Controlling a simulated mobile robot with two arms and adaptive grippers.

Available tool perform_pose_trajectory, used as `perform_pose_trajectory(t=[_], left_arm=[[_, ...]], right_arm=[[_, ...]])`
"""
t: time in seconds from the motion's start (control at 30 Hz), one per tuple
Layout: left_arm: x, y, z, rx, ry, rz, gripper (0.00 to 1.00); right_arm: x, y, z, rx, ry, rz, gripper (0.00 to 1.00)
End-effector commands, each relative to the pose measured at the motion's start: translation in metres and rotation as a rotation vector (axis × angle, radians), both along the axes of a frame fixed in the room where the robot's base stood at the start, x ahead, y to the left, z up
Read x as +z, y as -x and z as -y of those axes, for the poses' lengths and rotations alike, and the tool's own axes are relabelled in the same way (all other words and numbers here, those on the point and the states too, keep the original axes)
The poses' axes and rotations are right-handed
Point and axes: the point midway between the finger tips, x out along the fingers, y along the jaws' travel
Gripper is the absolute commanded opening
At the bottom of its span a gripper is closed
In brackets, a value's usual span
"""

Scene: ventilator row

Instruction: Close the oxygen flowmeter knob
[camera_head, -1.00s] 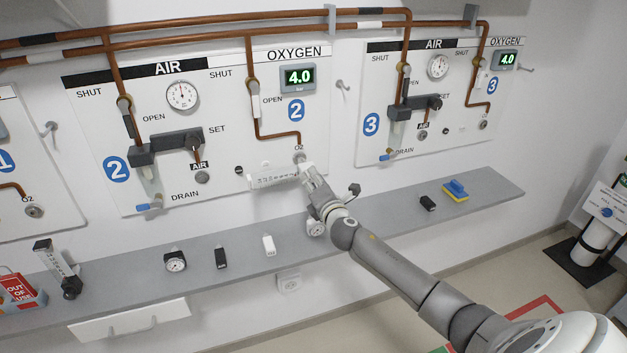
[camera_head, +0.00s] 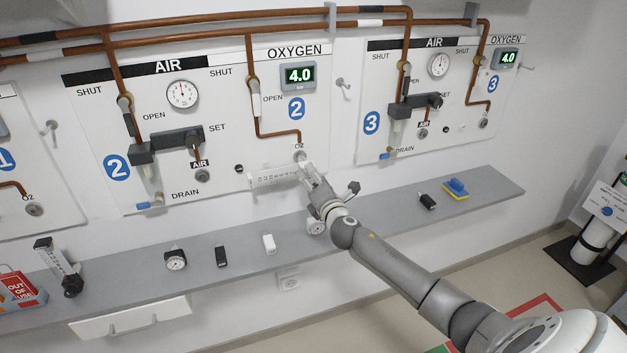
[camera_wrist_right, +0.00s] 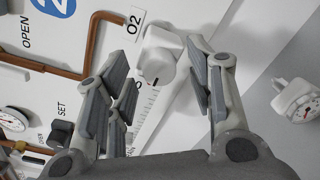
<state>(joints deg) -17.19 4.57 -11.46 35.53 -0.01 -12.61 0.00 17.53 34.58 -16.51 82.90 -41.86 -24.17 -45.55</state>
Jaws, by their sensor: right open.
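The oxygen flowmeter (camera_head: 270,179) is a pale body with a graduated scale, lying sideways below the O2 outlet of panel 2. Its scale (camera_wrist_right: 148,115) also shows in the right wrist view. A white round knob (camera_wrist_right: 160,62) with a short dark mark sits at its end in that view. My right gripper (camera_head: 309,172) is at the flowmeter's right end in the head view and covers part of it. In the wrist view my right gripper (camera_wrist_right: 160,78) is open, its fingers on either side of the knob. Contact with the knob cannot be told. My left gripper is not in view.
A grey shelf (camera_head: 370,221) runs below the panels. It carries a gauge (camera_head: 175,260), small dark and white blocks, a spare flowmeter (camera_head: 60,268) and a blue-yellow sponge (camera_head: 455,188). Copper pipes (camera_head: 253,115) run down the panel above my gripper.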

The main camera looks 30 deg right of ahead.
Motion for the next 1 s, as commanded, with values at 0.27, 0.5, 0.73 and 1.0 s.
perform_pose_trajectory(t=[0.27,0.5,0.73,1.0], left_arm=[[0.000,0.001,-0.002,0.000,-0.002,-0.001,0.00],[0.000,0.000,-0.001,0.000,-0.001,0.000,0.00],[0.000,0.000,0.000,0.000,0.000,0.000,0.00],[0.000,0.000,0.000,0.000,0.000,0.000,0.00]], right_arm=[[0.001,0.008,-0.002,0.001,0.000,0.001,0.49],[0.001,0.040,-0.010,0.002,0.001,-0.001,0.49],[0.002,0.077,-0.020,0.002,0.001,-0.001,0.49],[0.004,0.108,-0.028,0.002,-0.001,-0.001,0.49]])
